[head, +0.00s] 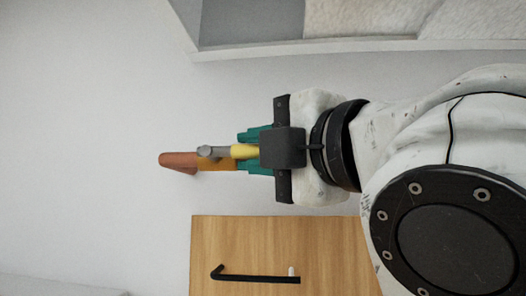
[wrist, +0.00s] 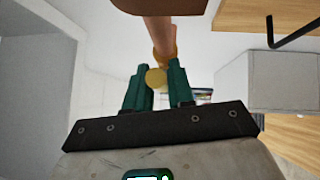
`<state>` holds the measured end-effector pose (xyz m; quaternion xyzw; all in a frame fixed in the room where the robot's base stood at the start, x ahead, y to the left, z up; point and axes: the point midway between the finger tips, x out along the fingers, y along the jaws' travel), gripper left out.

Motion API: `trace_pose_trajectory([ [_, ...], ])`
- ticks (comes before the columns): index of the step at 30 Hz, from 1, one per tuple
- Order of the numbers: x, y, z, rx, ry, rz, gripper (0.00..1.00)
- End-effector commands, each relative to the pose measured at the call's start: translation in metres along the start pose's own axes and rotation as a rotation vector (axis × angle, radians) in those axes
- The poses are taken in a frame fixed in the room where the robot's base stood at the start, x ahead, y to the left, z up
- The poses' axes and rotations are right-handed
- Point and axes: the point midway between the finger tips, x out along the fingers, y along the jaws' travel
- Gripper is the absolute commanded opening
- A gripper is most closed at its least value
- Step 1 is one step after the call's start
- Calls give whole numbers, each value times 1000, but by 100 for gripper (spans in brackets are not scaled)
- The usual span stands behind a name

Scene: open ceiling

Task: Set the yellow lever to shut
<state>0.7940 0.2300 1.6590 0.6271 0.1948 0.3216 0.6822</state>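The yellow lever (head: 244,151) lies level in the head view, running from a grey pivot (head: 209,152) on an orange and copper-coloured pipe fitting (head: 180,162) towards my gripper. In the wrist view its round yellow end (wrist: 156,78) sits between the two fingers. My gripper (head: 250,152) has green fingers, one on each side of the lever. In the wrist view the gripper (wrist: 160,85) has its fingers apart with the lever end filling most of the gap. I cannot tell whether both fingers press on it. My gripper's dark body hides the lever's far end in the head view.
A wooden panel (head: 330,240) with a black bar handle (head: 255,279) is below the gripper in the head view. A grey-walled recess or frame (head: 245,22) is at the top. A pale box-like unit (wrist: 283,82) shows at right in the wrist view. The white wall is clear at left.

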Motion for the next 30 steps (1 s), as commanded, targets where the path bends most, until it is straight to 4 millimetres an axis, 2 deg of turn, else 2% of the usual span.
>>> trace_pose_trajectory([
  [1,0,0,0,0,0,0,14],
  [6,0,0,0,0,0,0,0],
  [20,0,-1,0,3,-1,4,0],
  [30,-2,-14,-3,91,-25,93,0],
])
